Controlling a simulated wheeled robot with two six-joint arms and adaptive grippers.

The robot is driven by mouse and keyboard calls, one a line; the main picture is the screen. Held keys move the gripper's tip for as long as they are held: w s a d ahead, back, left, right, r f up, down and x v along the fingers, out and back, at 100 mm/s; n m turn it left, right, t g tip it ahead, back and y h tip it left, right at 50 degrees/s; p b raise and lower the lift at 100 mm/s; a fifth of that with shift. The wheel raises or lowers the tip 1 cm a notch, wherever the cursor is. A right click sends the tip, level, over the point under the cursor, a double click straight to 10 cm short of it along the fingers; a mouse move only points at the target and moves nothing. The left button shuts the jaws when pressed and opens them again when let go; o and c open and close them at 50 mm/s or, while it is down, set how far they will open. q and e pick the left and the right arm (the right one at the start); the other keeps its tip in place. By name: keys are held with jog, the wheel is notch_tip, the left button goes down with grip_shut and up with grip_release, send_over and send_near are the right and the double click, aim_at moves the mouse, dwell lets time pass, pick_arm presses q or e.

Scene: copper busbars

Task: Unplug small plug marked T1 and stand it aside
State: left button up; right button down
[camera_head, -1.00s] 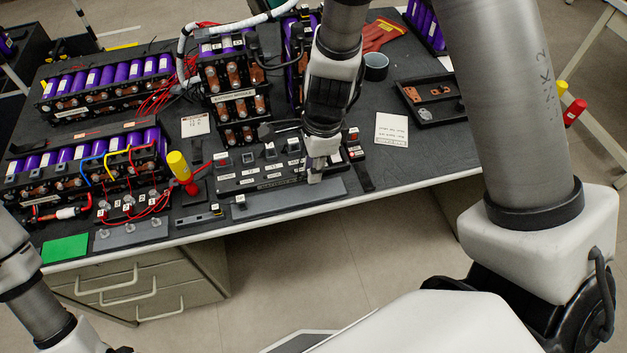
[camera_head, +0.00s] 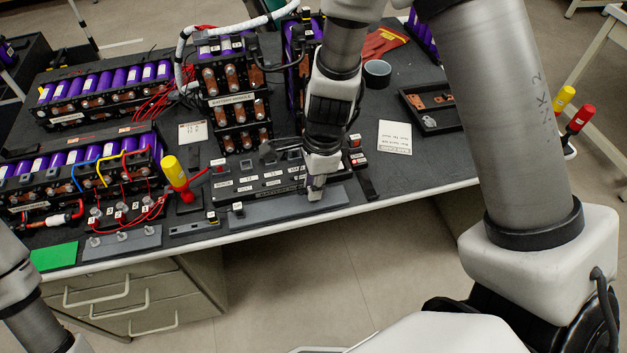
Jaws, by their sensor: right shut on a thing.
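My right gripper (camera_head: 316,188) points down at the right part of the black labelled socket panel (camera_head: 250,188), over its front edge and the grey strip (camera_head: 275,212) in front. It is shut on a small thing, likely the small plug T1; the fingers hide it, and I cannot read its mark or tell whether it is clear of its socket. A small plug with a pale label (camera_head: 238,208) stands at the left end of the grey strip. My left arm shows at the lower left; its gripper is out of view.
A yellow-handled tool (camera_head: 174,172) stands left of the panel. A white printed card (camera_head: 394,136) and a black tray (camera_head: 436,122) lie to the right. Battery modules (camera_head: 235,100) rise behind. The bench's front edge is close to the grey strip.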

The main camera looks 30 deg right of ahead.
jog(key=shift+f, duration=0.2)
dwell(0.3)
jog(key=c, duration=1)
grip_release()
jog(key=shift+o, duration=0.2)
jog(key=shift+r, duration=0.1)
notch_tip(320, 180, up, 6)
jog(key=p, duration=0.6)
jog(key=shift+p, duration=0.3)
